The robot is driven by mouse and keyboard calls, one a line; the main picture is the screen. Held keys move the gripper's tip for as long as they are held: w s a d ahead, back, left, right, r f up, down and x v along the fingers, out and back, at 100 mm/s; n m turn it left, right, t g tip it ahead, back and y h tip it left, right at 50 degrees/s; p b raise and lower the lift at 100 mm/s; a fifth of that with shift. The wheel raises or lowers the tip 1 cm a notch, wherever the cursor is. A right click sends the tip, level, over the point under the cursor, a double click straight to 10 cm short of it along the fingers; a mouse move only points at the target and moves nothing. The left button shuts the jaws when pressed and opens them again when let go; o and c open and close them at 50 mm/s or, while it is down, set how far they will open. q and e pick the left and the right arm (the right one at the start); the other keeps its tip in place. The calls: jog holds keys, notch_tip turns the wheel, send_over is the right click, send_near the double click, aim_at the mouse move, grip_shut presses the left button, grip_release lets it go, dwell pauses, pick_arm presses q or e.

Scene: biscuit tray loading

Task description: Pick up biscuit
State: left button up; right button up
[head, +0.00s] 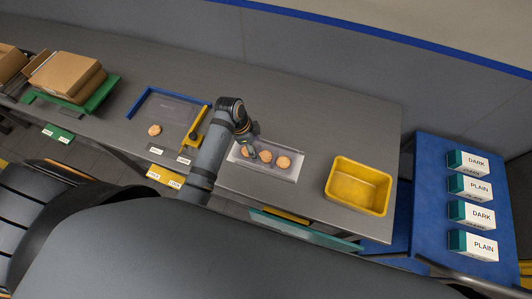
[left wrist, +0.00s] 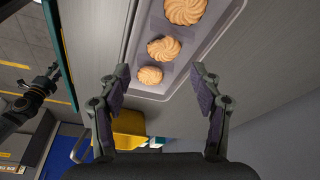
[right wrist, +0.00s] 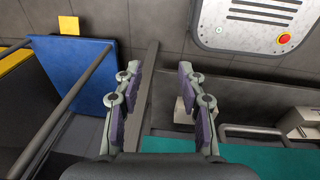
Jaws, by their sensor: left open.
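Three round, ridged golden biscuits lie in a row in a pale tray (head: 275,173) on the grey table: a left one (head: 246,151), a middle one (head: 265,156) and a right one (head: 283,162). My left gripper (head: 252,146) is over the tray's left part and partly covers the left biscuit. In the left wrist view the gripper (left wrist: 160,76) is open and empty, with the tray and biscuits beyond its fingers. Another biscuit (head: 154,130) lies apart, near the blue-edged frame. My right gripper (right wrist: 159,72) is open and empty, away from the table in its wrist view.
A yellow bin (head: 357,188) stands right of the tray. A yellow tool (head: 194,128) and a blue-edged frame (head: 153,92) lie to the left. Cardboard boxes (head: 68,76) sit at the far left. A blue table (head: 430,170) at the right holds several DARK and PLAIN cartons (head: 470,187).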

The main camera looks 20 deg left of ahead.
aim_at(265, 156)
pick_arm(q)
jog(key=x, duration=0.2)
jog(key=shift+w+d+f, duration=0.15)
jog(key=shift+f, duration=0.1)
jog(key=shift+w+f, duration=0.4)
jog(key=shift+f, duration=0.05)
jog(key=shift+d+f+p, duration=0.5)
jog(key=shift+f+p, duration=0.3)
jog(key=x, duration=0.3)
jog(key=c, duration=0.4)
jog(key=shift+c, duration=0.6)
pick_arm(e)
jog(key=shift+w+a+r, duration=0.1)
jog(key=shift+w+r, duration=0.6)
jog(key=shift+r, duration=0.3)
